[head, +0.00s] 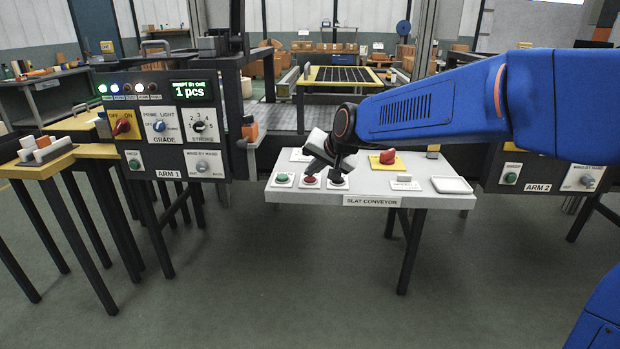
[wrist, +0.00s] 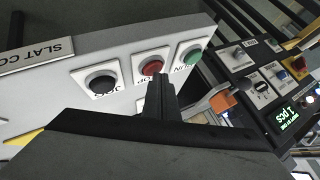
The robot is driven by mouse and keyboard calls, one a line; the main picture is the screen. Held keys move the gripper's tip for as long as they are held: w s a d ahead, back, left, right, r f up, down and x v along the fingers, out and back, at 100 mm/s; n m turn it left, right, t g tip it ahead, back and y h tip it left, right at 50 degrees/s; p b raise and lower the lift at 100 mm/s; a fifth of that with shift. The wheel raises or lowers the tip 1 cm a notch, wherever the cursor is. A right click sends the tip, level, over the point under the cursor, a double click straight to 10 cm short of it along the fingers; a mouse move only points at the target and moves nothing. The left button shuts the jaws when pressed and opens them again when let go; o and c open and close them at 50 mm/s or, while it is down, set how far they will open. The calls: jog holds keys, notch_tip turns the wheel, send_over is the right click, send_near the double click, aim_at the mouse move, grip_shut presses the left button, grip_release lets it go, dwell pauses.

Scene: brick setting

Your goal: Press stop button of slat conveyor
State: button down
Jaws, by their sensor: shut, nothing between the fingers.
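The slat conveyor panel (head: 375,200) is a light grey tabletop with a "SLAT CONVEYOR" plate on its front edge. Three buttons stand in a row on white plates at its left: green (head: 283,177), red (head: 310,180) and black (head: 337,182). In the wrist view the black button (wrist: 102,83) is marked "JOG", and the green button (wrist: 193,55) sits beyond the red button (wrist: 152,67).
A red knob on a yellow plate (head: 387,158) and a white tray (head: 451,185) share the panel at the right. The ARM 1 control box (head: 165,125) stands at the left, the ARM 2 box (head: 540,172) at the right. Behind is the conveyor bed.

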aim_at(313, 180)
dwell(0.6)
jog(key=shift+r, duration=0.75)
jog(key=shift+r, duration=0.1)
jog(key=shift+r, duration=2.4)
jog(key=shift+s+d, duration=0.1)
